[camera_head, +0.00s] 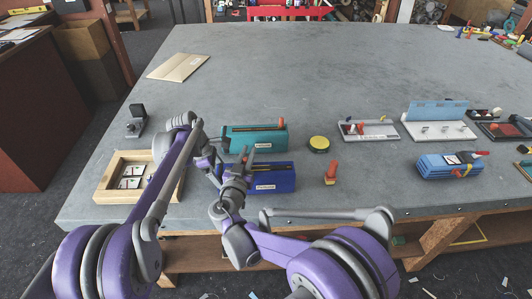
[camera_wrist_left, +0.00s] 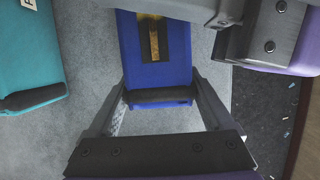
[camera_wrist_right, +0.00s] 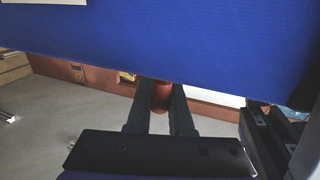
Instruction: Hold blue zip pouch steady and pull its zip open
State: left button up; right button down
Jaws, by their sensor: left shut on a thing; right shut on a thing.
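The blue zip pouch (camera_head: 272,184) lies at the table's front edge, its label facing front. In the left wrist view its blue end with a dark tab (camera_wrist_left: 160,95) sits between the fingers of my left gripper (camera_wrist_left: 160,108), shut on it. A brass-coloured strip (camera_wrist_left: 154,45) runs along its top; I cannot tell how far the zip is open. My right gripper (camera_wrist_right: 160,108) is shut on a reddish-brown zip pull (camera_wrist_right: 161,95) at the pouch.
A teal pouch (camera_head: 245,141) with an orange pull lies just behind. A yellow-lidded round tin (camera_head: 319,143) and a red-orange piece (camera_head: 331,172) stand to the right. A wooden tray (camera_head: 108,193) is at left, and another blue bundle (camera_head: 440,168) at right. The table's back is mostly clear.

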jog(key=shift+a, duration=0.75)
pick_arm(q)
jog(key=shift+d, duration=0.1)
pick_arm(e)
jog(key=c, duration=0.8)
grip_release()
jog(key=shift+d, duration=0.1)
jog(key=shift+s, duration=0.1)
jog(key=v, duration=1.2)
pick_arm(q)
jog(key=o, duration=1.4)
